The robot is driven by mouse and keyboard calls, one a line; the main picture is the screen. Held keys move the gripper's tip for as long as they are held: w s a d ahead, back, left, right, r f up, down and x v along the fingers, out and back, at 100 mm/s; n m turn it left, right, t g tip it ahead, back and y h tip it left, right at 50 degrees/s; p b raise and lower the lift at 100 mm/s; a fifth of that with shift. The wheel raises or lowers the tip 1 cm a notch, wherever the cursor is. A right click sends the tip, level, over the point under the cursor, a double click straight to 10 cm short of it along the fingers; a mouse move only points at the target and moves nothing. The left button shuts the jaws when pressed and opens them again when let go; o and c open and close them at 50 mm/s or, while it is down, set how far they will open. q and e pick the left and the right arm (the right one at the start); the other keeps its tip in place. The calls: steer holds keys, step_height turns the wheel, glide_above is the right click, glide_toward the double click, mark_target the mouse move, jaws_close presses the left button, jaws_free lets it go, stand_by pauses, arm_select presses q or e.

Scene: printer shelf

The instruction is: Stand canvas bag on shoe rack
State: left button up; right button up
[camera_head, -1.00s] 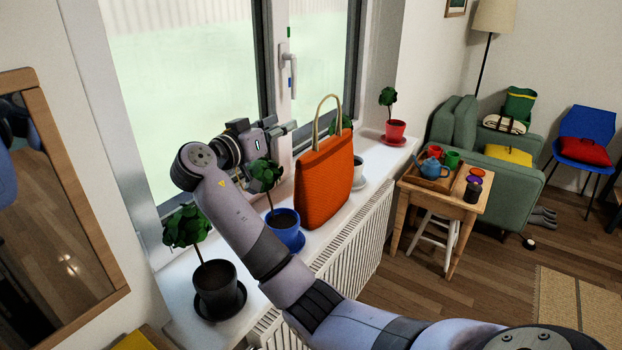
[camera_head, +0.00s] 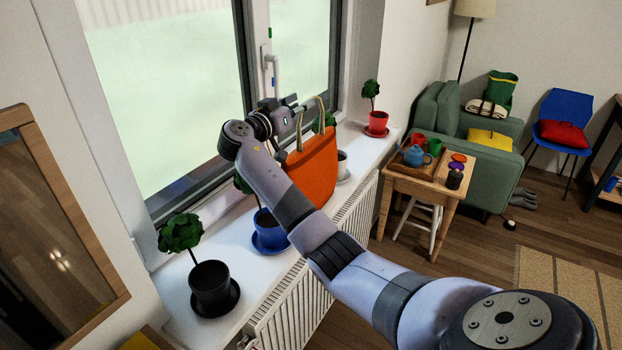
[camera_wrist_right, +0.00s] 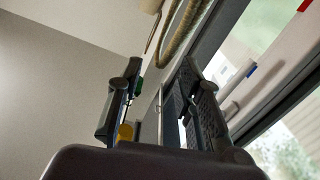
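The orange canvas bag (camera_head: 316,170) stands upright on the white windowsill, with a tan loop handle above it. My right arm covers part of its near side. My right gripper (camera_head: 299,106) is beside the upper handle. In the right wrist view its two fingers (camera_wrist_right: 160,78) are apart with a gap between them. The rope-like handle (camera_wrist_right: 183,30) shows beyond the fingertips; I cannot tell whether it touches them. I cannot make out a shoe rack for certain. My left gripper is not in view.
On the sill stand plants in black (camera_head: 212,287), blue (camera_head: 270,231), white (camera_head: 342,165) and red (camera_head: 377,122) pots. The window handle (camera_head: 270,68) is behind the gripper. A wooden side table (camera_head: 428,185) holds a tray and teapot. A green armchair (camera_head: 498,180) stands farther back.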

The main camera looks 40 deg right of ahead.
steer(key=p+x, duration=0.1)
steer(key=x, duration=0.1)
steer(key=p+x, duration=0.1)
steer(key=shift+s+d+r, duration=0.1)
steer(key=shift+d+r, duration=0.1)
steer(key=shift+d, duration=0.25)
steer(key=shift+d+f, duration=0.1)
steer(key=shift+d, duration=0.15)
steer(key=shift+f, duration=0.1)
jaws_close()
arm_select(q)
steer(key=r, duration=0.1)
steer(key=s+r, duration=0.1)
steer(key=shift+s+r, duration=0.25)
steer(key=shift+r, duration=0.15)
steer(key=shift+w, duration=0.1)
